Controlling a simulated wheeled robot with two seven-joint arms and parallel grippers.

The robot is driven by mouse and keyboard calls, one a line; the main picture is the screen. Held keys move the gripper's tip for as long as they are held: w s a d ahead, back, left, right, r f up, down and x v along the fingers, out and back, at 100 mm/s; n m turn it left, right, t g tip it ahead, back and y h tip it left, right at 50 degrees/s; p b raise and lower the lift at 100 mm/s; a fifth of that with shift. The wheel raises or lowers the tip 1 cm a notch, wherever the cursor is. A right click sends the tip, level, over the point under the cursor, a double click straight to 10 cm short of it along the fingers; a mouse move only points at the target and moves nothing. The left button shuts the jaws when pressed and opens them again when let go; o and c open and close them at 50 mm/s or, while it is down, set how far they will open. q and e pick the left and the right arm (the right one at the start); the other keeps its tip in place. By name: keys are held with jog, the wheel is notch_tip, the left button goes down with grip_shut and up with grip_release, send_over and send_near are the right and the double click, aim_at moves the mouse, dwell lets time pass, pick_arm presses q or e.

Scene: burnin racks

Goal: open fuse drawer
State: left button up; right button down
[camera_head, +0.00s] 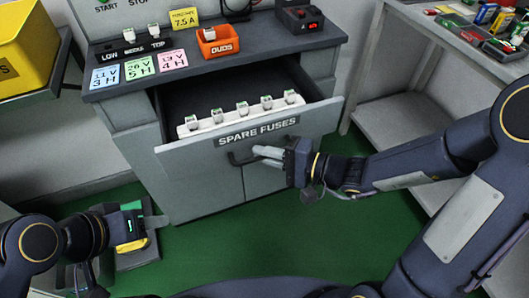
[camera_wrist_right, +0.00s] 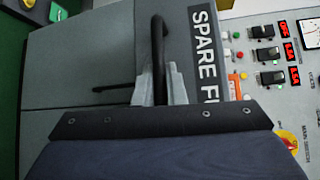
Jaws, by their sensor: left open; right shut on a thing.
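The grey fuse drawer (camera_head: 305,124), labelled SPARE FUSES, stands pulled out of the cabinet in the head view. A white strip with several fuses (camera_head: 243,110) lies inside it. My right gripper (camera_head: 262,154) is shut on the dark drawer handle (camera_head: 236,160); in the right wrist view its fingers (camera_wrist_right: 158,88) close around the handle bar (camera_wrist_right: 158,45).
An orange DUDS bin (camera_head: 219,41), coloured cards and a black tester box (camera_head: 300,19) sit on the countertop above the drawer. A yellow bin (camera_head: 25,45) stands at the left. A side bench (camera_head: 420,20) with small parts is at the right. Green floor is clear in front.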

jog(key=c, duration=1.8)
grip_release()
jog(key=shift+o, duration=0.2)
jog(key=p+v, duration=0.1)
jog(key=v, duration=0.6)
jog(key=shift+s+d, duration=0.25)
jog(key=shift+d, duration=0.1)
jog(key=shift+r, duration=0.15)
